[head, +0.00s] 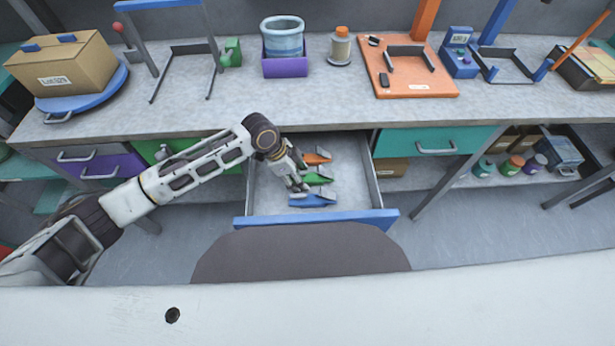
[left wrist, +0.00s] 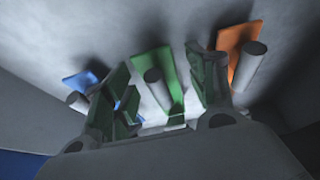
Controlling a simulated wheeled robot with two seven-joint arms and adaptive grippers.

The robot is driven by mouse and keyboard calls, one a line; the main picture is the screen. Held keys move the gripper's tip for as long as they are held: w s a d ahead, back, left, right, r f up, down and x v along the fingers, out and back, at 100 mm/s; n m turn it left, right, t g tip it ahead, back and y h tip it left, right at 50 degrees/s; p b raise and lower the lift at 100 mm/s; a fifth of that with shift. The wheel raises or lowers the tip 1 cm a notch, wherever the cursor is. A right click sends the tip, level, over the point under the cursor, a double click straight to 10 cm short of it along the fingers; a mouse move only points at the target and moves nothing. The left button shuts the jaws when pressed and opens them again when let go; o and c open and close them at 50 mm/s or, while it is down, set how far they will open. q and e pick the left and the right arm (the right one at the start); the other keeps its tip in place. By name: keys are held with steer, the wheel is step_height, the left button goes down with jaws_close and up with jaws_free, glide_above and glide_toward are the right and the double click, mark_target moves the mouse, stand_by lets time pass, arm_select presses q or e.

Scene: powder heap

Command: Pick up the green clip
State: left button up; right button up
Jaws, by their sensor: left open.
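The green clip (head: 318,179) lies in the open drawer, between an orange clip (head: 318,157) and a blue clip (head: 313,200). My left gripper (head: 303,182) is inside the drawer, just left of the green clip. In the left wrist view the green clip (left wrist: 157,77) stands between the two fingers of my open left gripper (left wrist: 165,95). The blue clip (left wrist: 84,82) is left of it, partly behind the left finger. The orange clip (left wrist: 238,52) is at the right, partly behind the right finger. Whether the fingers touch the green clip is not clear. My right gripper is not in view.
The pulled-out drawer (head: 316,219) has a blue front and raised side walls close around the gripper. The grey worktop (head: 310,106) overhangs its back. A purple holder (head: 285,67) and an orange board (head: 419,88) stand on the worktop.

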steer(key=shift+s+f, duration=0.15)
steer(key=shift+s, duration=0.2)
arm_select(q)
steer(key=c, duration=1.1)
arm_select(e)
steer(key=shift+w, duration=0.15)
arm_select(q)
steer(key=shift+r, duration=0.1)
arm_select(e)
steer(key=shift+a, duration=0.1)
arm_select(q)
steer(key=shift+r, duration=0.75)
step_height(320, 180, up, 7)
steer(key=shift+f+p, duration=0.1)
steer(key=shift+p, duration=0.55)
steer(key=shift+r, duration=0.8)
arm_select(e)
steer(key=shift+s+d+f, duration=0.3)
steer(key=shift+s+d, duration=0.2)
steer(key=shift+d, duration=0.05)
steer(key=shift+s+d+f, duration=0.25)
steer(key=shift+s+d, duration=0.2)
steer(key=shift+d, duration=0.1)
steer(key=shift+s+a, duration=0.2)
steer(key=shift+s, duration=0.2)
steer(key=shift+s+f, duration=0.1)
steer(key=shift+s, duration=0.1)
